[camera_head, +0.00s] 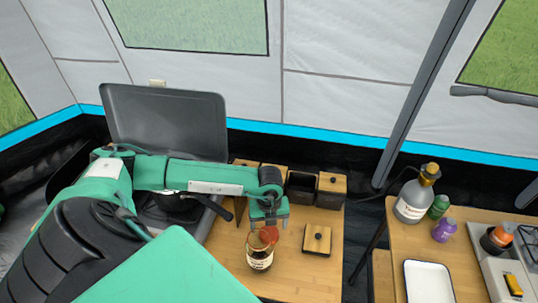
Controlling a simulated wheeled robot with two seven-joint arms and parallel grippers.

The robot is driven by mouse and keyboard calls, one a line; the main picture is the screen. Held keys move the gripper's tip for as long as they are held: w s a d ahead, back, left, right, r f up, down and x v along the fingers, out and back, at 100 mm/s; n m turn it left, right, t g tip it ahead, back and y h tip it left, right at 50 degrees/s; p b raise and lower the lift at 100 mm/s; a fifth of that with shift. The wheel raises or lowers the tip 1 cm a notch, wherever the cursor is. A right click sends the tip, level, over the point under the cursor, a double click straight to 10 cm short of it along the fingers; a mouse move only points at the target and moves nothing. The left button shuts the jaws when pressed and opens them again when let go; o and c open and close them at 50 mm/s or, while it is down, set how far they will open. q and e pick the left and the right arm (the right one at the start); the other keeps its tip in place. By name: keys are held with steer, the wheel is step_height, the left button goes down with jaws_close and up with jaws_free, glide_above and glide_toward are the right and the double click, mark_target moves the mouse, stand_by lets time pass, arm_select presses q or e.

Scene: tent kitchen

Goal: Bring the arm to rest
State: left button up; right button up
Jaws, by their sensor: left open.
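My left arm (190,175) comes in from the left, green with dark joints, and reaches over a wooden table. Its left gripper (269,222) points down above the table, open. A brown bottle or jar (260,260) with a reddish top and a pale label stands just below it. The gripper overlaps the bottle's top in the picture, and I cannot tell whether they touch. My right gripper is not in view.
Dark boxes with wooden lids (331,190) line the table's back, with a loose wooden lid (317,240) before them. A grey open-lidded stove (170,120) stands behind my arm.

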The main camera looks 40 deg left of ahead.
arm_select(q)
step_height(320, 180, up, 8)
steer(key=b, duration=0.2)
